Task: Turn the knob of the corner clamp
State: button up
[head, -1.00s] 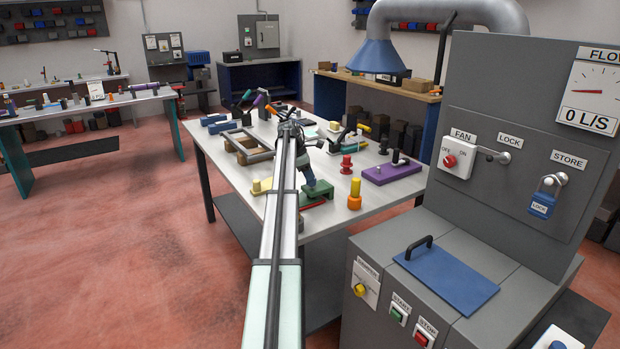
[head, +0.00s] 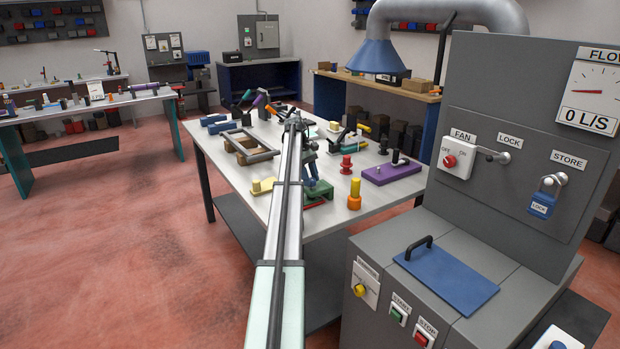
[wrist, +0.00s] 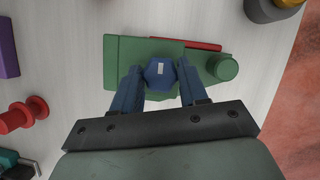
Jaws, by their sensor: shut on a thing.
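The corner clamp (wrist: 125,52) is a green body with a red bar (wrist: 200,45) along one side and a round green post (wrist: 222,67). Its knob (wrist: 160,73) is a blue hexagon with a white mark on top. In the wrist view the two blue fingers of my gripper (wrist: 159,80) stand on either side of the knob and are shut on it. In the head view the clamp (head: 322,194) is near the right front of the white worktable, and my gripper (head: 312,182) reaches down to it. My arm hides part of the clamp, and the knob cannot be made out there.
An orange and yellow piece (head: 354,195) stands to the right of the clamp. A red spool (head: 346,164) and a purple block (head: 392,172) lie farther back. A wooden frame (head: 248,150) lies to the left. A grey control cabinet (head: 440,260) fills the right front.

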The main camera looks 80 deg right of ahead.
jog(key=shift+d+r+m, duration=0.1)
jog(key=shift+r+m, duration=0.05)
jog(key=shift+m, duration=0.45)
jog(key=o, duration=1.1)
jog(key=shift+w+d+r, duration=0.1)
jog(key=shift+w+r, duration=0.1)
jog(key=shift+r, duration=0.3)
jog(key=w+d, duration=0.2)
jog(key=w, duration=0.1)
jog(key=w+d, duration=0.2)
jog(key=w, duration=0.1)
jog(key=w+d, duration=0.2)
jog(key=w, duration=0.2)
jog(key=shift+d, duration=0.4)
